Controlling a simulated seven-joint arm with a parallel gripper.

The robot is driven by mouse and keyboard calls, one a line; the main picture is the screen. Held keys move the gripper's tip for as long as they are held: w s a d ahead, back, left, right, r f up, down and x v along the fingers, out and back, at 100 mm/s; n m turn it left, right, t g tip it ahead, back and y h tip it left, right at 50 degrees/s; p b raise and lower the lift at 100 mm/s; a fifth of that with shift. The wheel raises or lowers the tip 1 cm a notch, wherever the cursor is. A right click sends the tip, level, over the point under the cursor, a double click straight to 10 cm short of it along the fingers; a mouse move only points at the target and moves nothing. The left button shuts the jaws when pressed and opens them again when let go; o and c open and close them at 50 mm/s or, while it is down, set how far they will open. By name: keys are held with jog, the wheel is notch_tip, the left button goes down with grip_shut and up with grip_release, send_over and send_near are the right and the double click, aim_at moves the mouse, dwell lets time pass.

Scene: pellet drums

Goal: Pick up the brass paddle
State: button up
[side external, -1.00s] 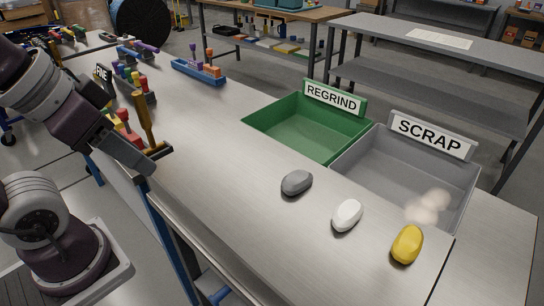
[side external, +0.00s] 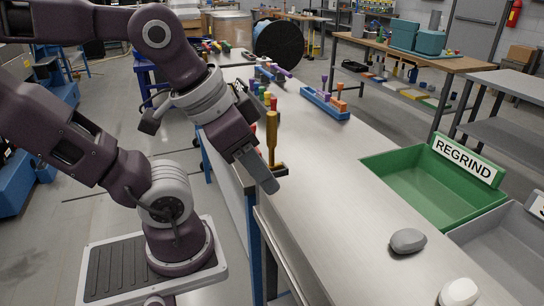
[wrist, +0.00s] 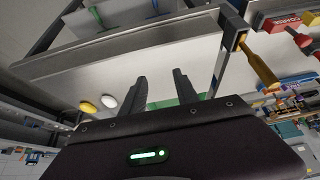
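A brass-coloured upright piece, likely the brass paddle (side external: 272,136), stands at the near left edge of the bench in the side view. It also shows at the upper right of the wrist view (wrist: 262,66), right of the fingers. My gripper (side external: 268,184) hangs tilted down just beside it at the bench edge in the side view. In the wrist view my gripper's two dark fingers (wrist: 160,86) are apart with nothing between them. The brass piece is outside the fingers.
Coloured-handled pieces in racks stand behind the brass piece. A blue rack (side external: 325,103) lies further back. A green REGRIND tray (side external: 405,158) is at the right. A grey lump (side external: 408,241) and a white lump (side external: 459,292) lie on the bench. The bench middle is clear.

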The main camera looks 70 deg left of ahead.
aim_at(268, 112)
jog(key=shift+o, duration=1)
jog(key=w+a+n+g, duration=0.2)
jog(key=w+a+n, duration=0.1)
jog(key=a, duration=0.5)
jog(key=w+a+n+g, duration=0.1)
jog(key=w+a+n, duration=0.3)
jog(key=a+n, duration=0.2)
jog(key=w+a+f+n+g, duration=0.1)
jog(key=w+a+n+g, duration=0.1)
jog(key=a+n, duration=0.3)
jog(key=shift+w+a+g, duration=0.1)
jog(key=shift+w+a, duration=0.15)
jog(key=shift+a, duration=0.55)
jog(key=shift+w+a+g, duration=0.1)
jog(key=shift+w+a, duration=0.2)
jog(key=shift+a, duration=0.45)
jog(key=shift+w+a+g, duration=0.1)
jog(key=shift+w+a, duration=0.15)
jog(key=shift+a, duration=0.55)
jog(key=f, duration=0.6)
jog(key=shift+w+d+f, duration=0.2)
jog(key=shift+w+d, duration=0.1)
jog(key=shift+d, duration=0.1)
jog(key=shift+f, duration=0.25)
grip_shut()
